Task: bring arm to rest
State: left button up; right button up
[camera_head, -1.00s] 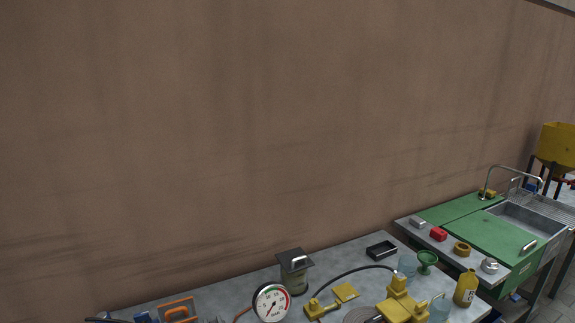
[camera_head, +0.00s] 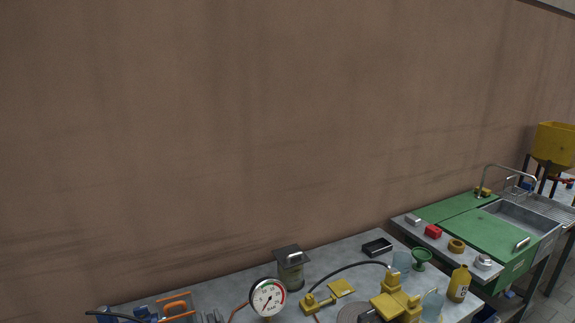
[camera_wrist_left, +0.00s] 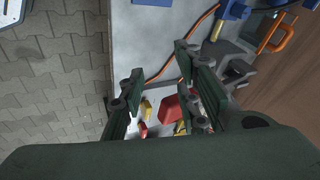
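My left gripper (camera_wrist_left: 160,72) shows in the left wrist view with its two dark green fingers spread apart. Nothing is held between the fingers. The grey workbench top (camera_wrist_left: 150,45) lies beyond the fingertips, with an orange cable (camera_wrist_left: 205,22) running across it. A red object (camera_wrist_left: 170,108) shows between the fingers, partly hidden by them. Neither of my grippers shows in the head view, and my right gripper is in no frame.
The head view shows a bench with a pressure gauge (camera_head: 268,297), a lidded canister (camera_head: 291,270), yellow fittings (camera_head: 396,303) and a yellow bottle (camera_head: 459,284). A green sink unit (camera_head: 490,235) stands right. Paved floor (camera_wrist_left: 55,90) lies left of the bench in the wrist view.

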pick_arm(q)
jog(key=s+a+f+n+g, duration=0.15)
jog(key=s+n, duration=0.25)
jog(key=s, duration=0.5)
jog(key=s+a+f+n+g, duration=0.15)
jog(key=s+n, duration=0.25)
jog(key=s, duration=0.4)
jog(key=s+f+b, duration=0.3)
jog(key=f, duration=2.7)
jog(key=s+a+f+g, duration=0.1)
jog(key=s+a+f, duration=0.1)
jog(key=s+f, duration=0.6)
jog(key=s+a+f+g+b, duration=0.1)
jog(key=s+f, duration=0.7)
jog(key=shift+s+a, duration=0.15)
jog(key=shift+a, duration=0.2)
jog(key=shift+o, duration=0.4)
jog(key=shift+f, duration=0.1)
